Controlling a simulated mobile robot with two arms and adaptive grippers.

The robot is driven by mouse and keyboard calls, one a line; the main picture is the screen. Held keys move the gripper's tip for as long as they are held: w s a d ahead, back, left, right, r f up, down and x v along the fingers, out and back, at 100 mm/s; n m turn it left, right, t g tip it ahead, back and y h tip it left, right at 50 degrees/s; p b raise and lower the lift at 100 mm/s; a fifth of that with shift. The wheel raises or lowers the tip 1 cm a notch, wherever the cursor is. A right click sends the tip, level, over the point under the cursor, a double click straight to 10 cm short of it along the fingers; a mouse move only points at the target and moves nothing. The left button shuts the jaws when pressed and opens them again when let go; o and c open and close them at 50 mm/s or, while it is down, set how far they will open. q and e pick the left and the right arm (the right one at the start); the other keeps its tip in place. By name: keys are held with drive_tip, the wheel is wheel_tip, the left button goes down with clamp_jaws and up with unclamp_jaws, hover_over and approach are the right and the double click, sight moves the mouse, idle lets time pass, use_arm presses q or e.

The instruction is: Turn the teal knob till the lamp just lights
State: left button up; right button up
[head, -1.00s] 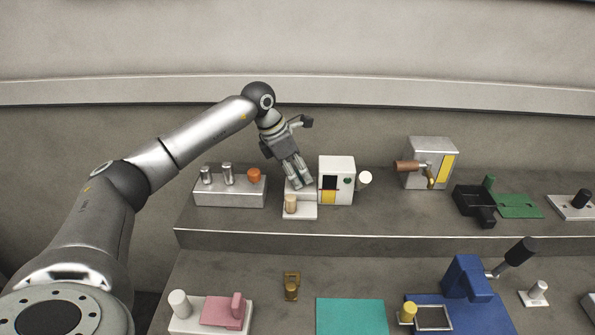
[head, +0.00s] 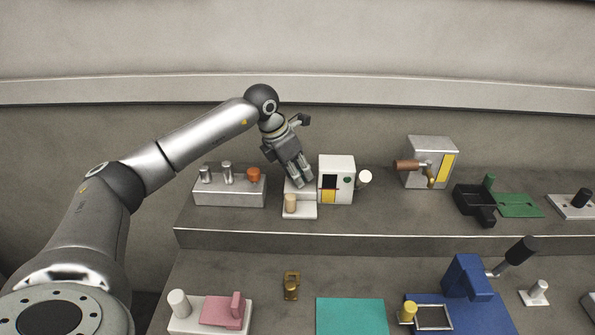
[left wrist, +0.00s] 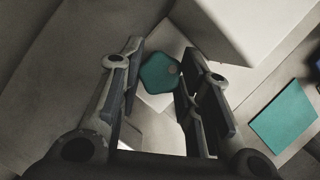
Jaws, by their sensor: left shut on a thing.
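The teal knob (left wrist: 160,72) shows between my left fingers in the left wrist view, with a small grey dot near its edge. My left gripper (head: 303,184) is shut on it, above the white stepped block on the upper shelf. In the head view the fingers hide the knob. A beige cylinder (head: 291,203) stands on the low front step of that block (head: 300,213); I cannot tell whether it is a lamp. A round white head (head: 364,177) sticks out beside the white box and looks bright. My right gripper is not in view.
The white box (head: 343,170) with a yellow patch stands close to the right of my gripper. A grey block with silver posts and an orange knob (head: 254,174) stands close to the left. The lower shelf holds a teal mat (head: 351,316) and other fixtures.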

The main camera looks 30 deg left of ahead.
use_arm(q)
drive_tip(key=o, duration=1)
drive_tip(key=v, duration=1.2)
